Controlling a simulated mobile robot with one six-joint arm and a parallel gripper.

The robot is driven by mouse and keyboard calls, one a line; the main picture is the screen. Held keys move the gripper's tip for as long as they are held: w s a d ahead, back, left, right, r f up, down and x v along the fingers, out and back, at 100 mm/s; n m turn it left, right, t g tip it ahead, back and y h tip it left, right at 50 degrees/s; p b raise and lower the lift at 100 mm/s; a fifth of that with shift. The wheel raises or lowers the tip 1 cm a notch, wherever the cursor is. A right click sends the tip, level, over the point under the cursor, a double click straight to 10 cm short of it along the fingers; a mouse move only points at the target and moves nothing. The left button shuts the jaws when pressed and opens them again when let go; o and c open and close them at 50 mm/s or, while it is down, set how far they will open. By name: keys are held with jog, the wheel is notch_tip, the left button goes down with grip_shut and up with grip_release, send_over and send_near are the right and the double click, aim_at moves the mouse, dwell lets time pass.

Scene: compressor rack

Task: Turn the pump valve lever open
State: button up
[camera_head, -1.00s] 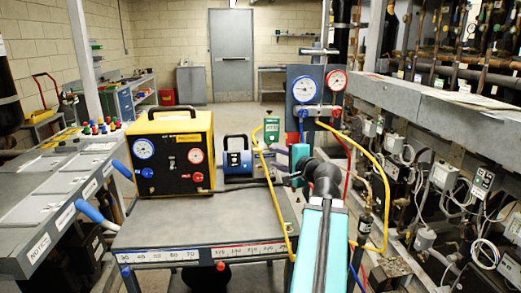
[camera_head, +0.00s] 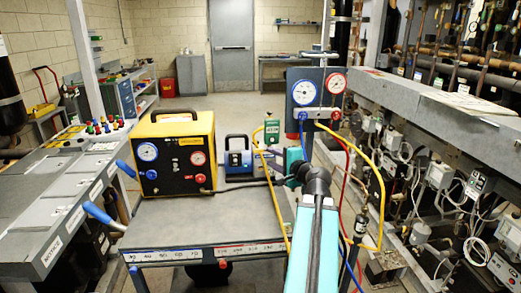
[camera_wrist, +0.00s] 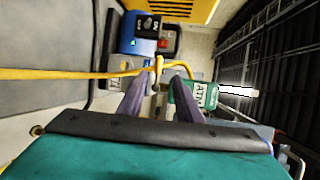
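The blue pump (camera_head: 238,157) stands on the grey cart, right of the yellow case. In the wrist view the blue pump (camera_wrist: 140,35) is at the top, with a black block and a red switch. A small brass valve part (camera_wrist: 158,66) with a lever-like stem stands beside the yellow hose, just beyond my fingertips. My gripper (camera_wrist: 160,82) is open, its two dark fingers apart on either side of that part's line. I cannot tell whether they touch it.
The yellow case (camera_head: 175,152) with two gauges fills the cart's left side. A yellow hose (camera_wrist: 70,75) crosses near my fingers. A green device (camera_head: 271,131) and a gauge manifold (camera_head: 319,92) stand behind. The front of the cart top (camera_head: 190,222) is clear.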

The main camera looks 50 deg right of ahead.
aim_at(258, 151)
jog(key=shift+w+d+p, duration=0.15)
jog(key=shift+w+p, duration=0.4)
jog(key=shift+p, duration=1.6)
jog(key=shift+f+p+x, duration=0.2)
jog(key=shift+p+x, duration=0.45)
jog(key=shift+x, duration=3.55)
grip_shut()
